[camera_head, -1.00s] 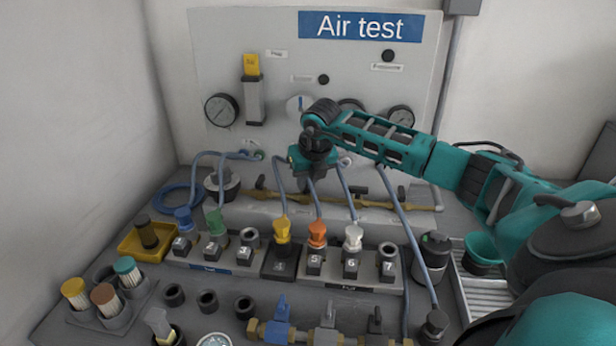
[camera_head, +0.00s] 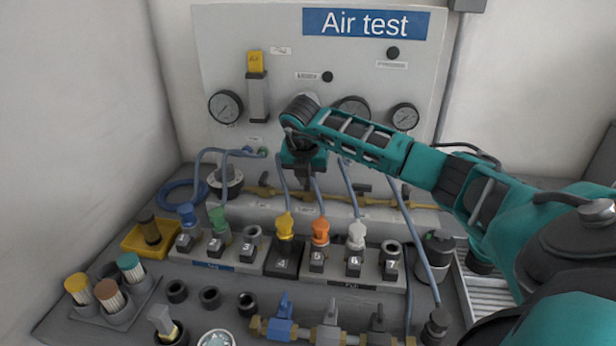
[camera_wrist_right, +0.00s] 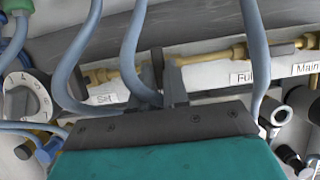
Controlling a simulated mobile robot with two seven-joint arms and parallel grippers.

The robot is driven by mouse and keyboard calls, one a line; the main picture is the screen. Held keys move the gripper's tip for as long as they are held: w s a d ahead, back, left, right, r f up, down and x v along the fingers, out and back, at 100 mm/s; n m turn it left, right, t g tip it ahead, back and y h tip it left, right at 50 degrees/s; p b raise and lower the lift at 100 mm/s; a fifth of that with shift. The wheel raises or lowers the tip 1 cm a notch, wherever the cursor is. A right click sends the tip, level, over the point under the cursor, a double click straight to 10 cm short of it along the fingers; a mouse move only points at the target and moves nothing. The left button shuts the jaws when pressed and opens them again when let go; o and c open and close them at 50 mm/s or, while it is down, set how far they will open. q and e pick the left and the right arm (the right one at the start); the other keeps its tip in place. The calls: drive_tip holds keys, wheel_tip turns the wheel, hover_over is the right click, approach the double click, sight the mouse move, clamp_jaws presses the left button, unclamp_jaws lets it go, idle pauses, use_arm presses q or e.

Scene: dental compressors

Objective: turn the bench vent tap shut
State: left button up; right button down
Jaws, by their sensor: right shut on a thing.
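A brass pipe (camera_head: 340,200) with small dark-handled taps runs along the back of the bench, below the panel. My right gripper (camera_head: 304,184) reaches down to this pipe behind the hoses. In the right wrist view its fingers (camera_wrist_right: 162,84) are shut on a small dark tap handle (camera_wrist_right: 158,60) at the brass pipe (camera_wrist_right: 210,56). The fingers and a hose hide most of that tap, and I cannot read a label that names it as the bench vent. Labels beside it begin "Sh" (camera_wrist_right: 103,98) and "Fu" (camera_wrist_right: 243,77). My left gripper is not in view.
Blue-grey hoses (camera_head: 353,185) hang close around my right gripper. Numbered sockets with coloured plugs (camera_head: 285,228) stand in front. Gauges (camera_head: 225,107) are on the upright panel behind. Taps with a blue handle (camera_head: 284,305) and others line the front edge.

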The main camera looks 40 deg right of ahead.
idle(0.3)
drive_tip(key=c, duration=1.1)
unclamp_jaws()
drive_tip(key=shift+r, duration=0.15)
drive_tip(key=v, duration=1.2)
drive_tip(key=shift+a+r, duration=0.1)
drive_tip(key=shift+r, duration=0.2)
drive_tip(key=shift+s, duration=0.1)
